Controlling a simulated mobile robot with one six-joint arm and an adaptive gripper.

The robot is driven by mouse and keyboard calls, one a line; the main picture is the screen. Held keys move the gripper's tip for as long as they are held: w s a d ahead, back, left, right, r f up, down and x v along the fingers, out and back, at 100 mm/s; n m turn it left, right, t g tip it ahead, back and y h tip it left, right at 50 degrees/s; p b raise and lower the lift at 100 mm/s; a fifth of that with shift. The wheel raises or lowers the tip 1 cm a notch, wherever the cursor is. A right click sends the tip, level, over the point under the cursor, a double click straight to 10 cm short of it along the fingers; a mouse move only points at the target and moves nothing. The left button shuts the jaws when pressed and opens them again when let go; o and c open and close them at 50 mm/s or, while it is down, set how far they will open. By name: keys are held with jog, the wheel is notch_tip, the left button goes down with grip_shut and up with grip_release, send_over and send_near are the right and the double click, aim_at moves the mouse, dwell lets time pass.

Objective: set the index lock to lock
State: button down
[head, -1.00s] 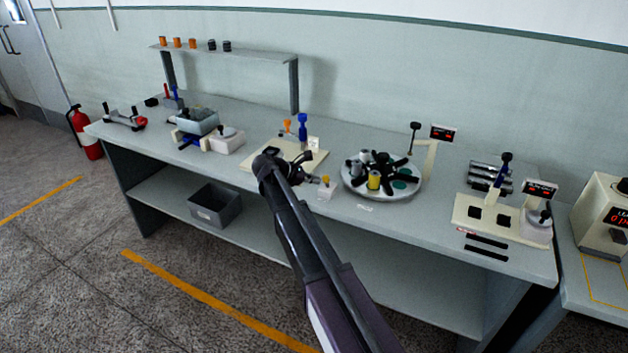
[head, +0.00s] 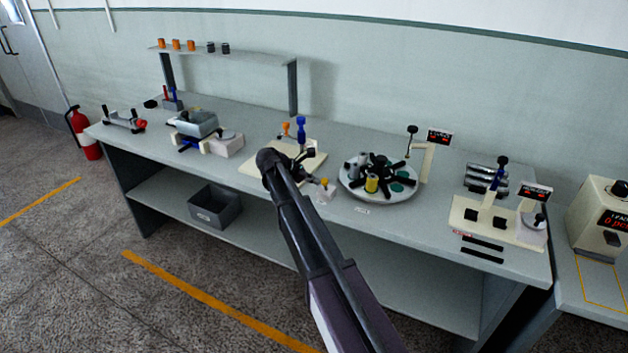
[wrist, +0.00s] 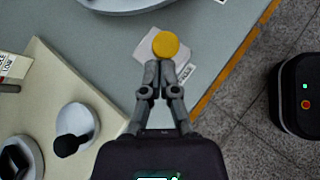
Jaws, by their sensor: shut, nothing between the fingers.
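The index lock appears to be the small white block (head: 326,193) with a yellow knob (head: 323,181), at the bench's front edge left of the round turntable (head: 352,191). In the wrist view the yellow round knob (wrist: 165,44) stands over a pale base plate (wrist: 149,48). My gripper (wrist: 159,66) is shut and empty, its fingertips just short of the knob in that view; I cannot tell whether they touch it. In the head view my arm hides part of the gripper. The label beside the lock is too small to read.
A cream base plate (head: 255,168) with a blue post (head: 301,131) lies left of the lock. In the wrist view, a white disc with a black knob (wrist: 66,146) is at lower left. The turntable carries several spools and black arms.

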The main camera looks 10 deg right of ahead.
jog(key=shift+w+d+r+g+y+p, duration=0.35)
jog(key=shift+w+p, duration=0.1)
jog(key=shift+p, duration=0.2)
jog(key=shift+w+d+r, duration=0.1)
jog(key=shift+w+d, duration=0.3)
jog(key=shift+w, duration=0.25)
jog(key=shift+r, duration=0.1)
jog(key=shift+r+p, duration=0.7)
jog(key=shift+p, duration=0.2)
